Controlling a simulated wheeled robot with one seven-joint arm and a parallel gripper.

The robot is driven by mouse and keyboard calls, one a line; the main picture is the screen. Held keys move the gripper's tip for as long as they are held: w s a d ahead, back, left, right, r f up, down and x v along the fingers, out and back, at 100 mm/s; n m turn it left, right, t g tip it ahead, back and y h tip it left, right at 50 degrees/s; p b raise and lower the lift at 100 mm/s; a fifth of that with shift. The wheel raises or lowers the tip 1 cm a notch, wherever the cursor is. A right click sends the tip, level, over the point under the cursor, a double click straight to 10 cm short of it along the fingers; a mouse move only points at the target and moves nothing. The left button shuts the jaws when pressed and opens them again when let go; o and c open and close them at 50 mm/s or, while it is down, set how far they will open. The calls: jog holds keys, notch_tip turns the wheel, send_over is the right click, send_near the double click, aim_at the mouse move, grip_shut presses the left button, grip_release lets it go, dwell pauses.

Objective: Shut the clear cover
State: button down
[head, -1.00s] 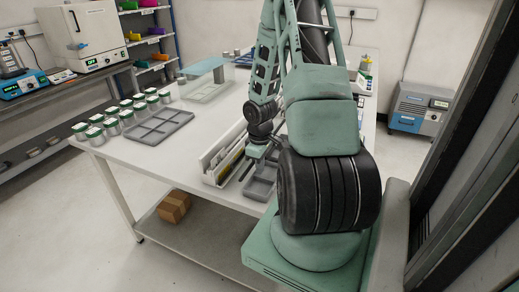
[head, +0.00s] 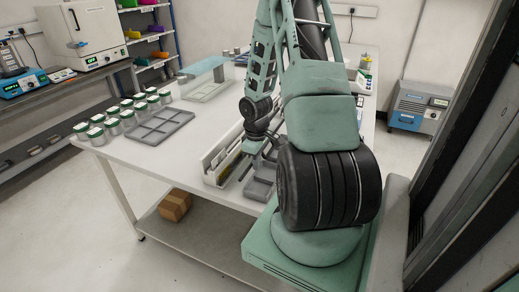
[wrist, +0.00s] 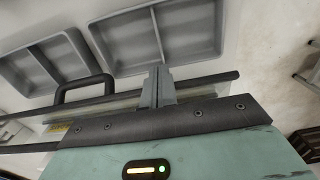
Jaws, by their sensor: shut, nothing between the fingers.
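In the wrist view, a dark-framed panel with a black handle (wrist: 84,87) lies just behind my fingers; a pale, see-through strip (wrist: 105,101) shows along its dark bars. I take it for the clear cover, seen nearly edge-on, so its angle is hard to tell. In the head view, a long white case (head: 216,166) with a yellowish inside stands on the bench beside my gripper (head: 251,152); my arm hides part of it. My gripper (wrist: 157,86) is shut and empty, close to the dark bar; I cannot tell whether they touch.
Grey compartment trays (wrist: 125,40) lie beyond the bar. On the white bench, another grey tray (head: 160,127) and several green-lidded jars (head: 112,127) stand left. A raised teal-tinted panel (head: 205,69) stands at the back. A cardboard box (head: 174,205) is on the lower shelf.

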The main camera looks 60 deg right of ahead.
jog(key=shift+w+r+p, duration=0.4)
jog(key=shift+w+r, duration=0.05)
jog(key=shift+w, duration=0.2)
jog(key=shift+w+r, duration=0.1)
jog(key=shift+w+r+p, duration=0.3)
jog(key=shift+w+p, duration=0.05)
jog(key=shift+p, duration=0.2)
jog(key=shift+w+a, duration=0.1)
jog(key=shift+w, duration=0.05)
jog(key=shift+w+r, duration=0.1)
